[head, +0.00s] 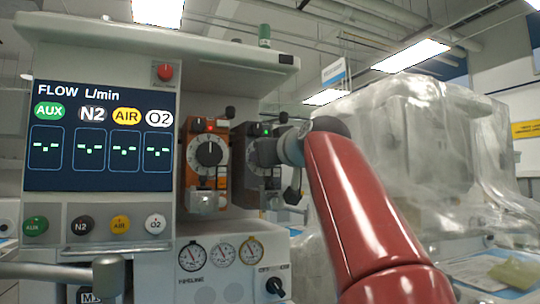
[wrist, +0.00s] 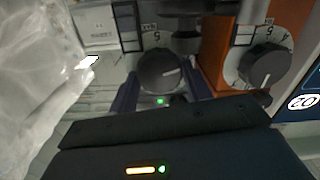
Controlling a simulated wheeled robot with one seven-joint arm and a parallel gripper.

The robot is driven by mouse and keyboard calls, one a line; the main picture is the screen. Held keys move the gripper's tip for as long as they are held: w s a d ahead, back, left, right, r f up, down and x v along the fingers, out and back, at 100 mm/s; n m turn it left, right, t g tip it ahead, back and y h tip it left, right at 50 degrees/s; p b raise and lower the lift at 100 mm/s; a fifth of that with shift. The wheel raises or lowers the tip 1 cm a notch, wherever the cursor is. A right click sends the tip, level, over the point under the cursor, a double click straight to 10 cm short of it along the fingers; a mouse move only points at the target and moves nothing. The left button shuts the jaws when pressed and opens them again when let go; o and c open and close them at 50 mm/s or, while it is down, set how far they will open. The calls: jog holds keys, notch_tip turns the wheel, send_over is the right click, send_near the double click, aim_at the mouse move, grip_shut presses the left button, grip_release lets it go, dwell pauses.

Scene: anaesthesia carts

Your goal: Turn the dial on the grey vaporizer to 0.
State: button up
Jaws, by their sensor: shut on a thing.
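The grey vaporizer (head: 240,170) stands right of the orange vaporizer (head: 220,182) in the head view, with a small green light on top. Its dark round dial (wrist: 158,70) shows in the wrist view, with a white pointer line on its right part and a numbered scale partly visible behind it. My gripper (wrist: 160,88) has one dark finger on each side of this dial and is shut on it. In the head view my gripper (head: 266,152) covers most of the dial, so its setting cannot be read there.
The orange vaporizer's dial (wrist: 264,66) is close beside my gripper. The flow screen (head: 100,135) is at left, gauges (head: 222,253) are below. A plastic-covered machine (head: 440,140) stands at right behind my arm.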

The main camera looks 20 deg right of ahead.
jog(key=shift+m, duration=0.3)
jog(key=m+p, duration=0.1)
jog(key=m, duration=0.3)
jog(key=shift+p, duration=0.3)
jog(key=m+p, duration=0.1)
jog(key=m, duration=0.4)
jog(key=shift+d+m+y+p, duration=0.1)
jog(key=shift+m+y+p, duration=0.2)
jog(key=shift+y, duration=0.1)
jog(key=m+p, duration=0.1)
jog(key=m, duration=0.3)
jog(key=m+p, duration=0.1)
jog(key=m, duration=0.1)
jog(key=m+p, duration=0.1)
jog(key=m, duration=0.2)
jog(key=shift+d+f, duration=0.1)
jog(key=shift+f, duration=0.1)
jog(key=o, duration=1)
jog(key=shift+c, duration=0.2)
